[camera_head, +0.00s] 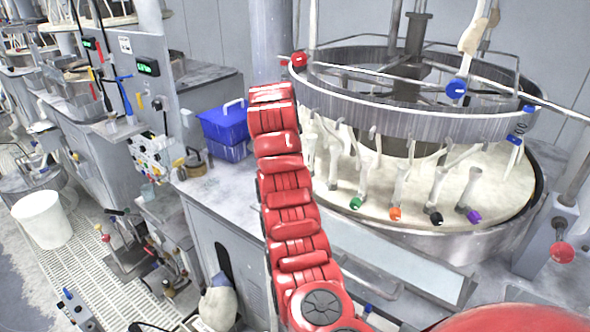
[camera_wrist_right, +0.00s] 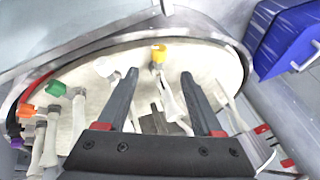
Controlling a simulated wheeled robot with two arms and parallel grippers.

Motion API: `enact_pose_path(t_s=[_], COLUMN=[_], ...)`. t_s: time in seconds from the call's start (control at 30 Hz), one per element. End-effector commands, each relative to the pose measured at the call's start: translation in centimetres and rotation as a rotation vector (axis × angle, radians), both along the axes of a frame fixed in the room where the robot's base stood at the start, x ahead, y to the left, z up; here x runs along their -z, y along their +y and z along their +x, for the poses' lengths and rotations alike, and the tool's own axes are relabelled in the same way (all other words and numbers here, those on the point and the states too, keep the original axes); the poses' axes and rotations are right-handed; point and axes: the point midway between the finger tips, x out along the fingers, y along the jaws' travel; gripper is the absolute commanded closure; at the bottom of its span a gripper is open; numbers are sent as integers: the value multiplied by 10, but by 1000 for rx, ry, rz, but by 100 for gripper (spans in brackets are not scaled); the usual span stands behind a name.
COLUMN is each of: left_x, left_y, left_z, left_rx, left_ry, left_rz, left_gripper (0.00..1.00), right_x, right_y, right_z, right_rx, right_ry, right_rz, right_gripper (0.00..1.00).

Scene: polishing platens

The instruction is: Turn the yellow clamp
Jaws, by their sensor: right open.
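The yellow clamp (camera_wrist_right: 159,53) shows in the right wrist view on top of a pale hose fitting, over the cream round platen (camera_wrist_right: 205,62). My right gripper (camera_wrist_right: 159,75) is open and empty. In the picture the clamp lies between the lines of its two dark fingers, just beyond their tips; I see no contact. In the head view the platen (camera_head: 330,192) is partly covered by my red arm, and neither the yellow clamp nor the right gripper can be made out there. My left gripper is in neither view.
Green (camera_head: 355,203), orange (camera_head: 395,214), black (camera_head: 436,217) and purple (camera_head: 474,215) clamps hang on similar hoses around the platen. A metal ring (camera_head: 400,118) with red and blue knobs stands above it. A blue box (camera_head: 222,124) sits on the bench at left.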

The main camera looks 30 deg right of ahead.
Motion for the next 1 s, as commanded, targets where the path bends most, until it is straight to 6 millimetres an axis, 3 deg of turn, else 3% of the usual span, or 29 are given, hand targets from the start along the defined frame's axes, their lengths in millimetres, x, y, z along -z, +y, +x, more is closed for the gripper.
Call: enact_pose_path(t_s=[0.13, 0.3, 0.53, 0.93, 1.0], left_x=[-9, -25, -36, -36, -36], left_y=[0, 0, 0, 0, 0], left_z=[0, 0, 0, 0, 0], left_rx=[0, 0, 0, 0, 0], left_ry=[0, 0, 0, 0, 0], left_rz=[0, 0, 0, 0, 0], left_gripper=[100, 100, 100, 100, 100], right_x=[16, 51, 79, 87, 87], right_y=[-7, -20, -31, -34, -34], right_z=[5, 18, 30, 34, 34], right_rx=[1, 2, 0, 0, 0], right_ry=[5, 11, 5, -1, -1], right_rz=[8, 9, 9, 8, 8], right_gripper=[32, 32, 32, 32, 45])
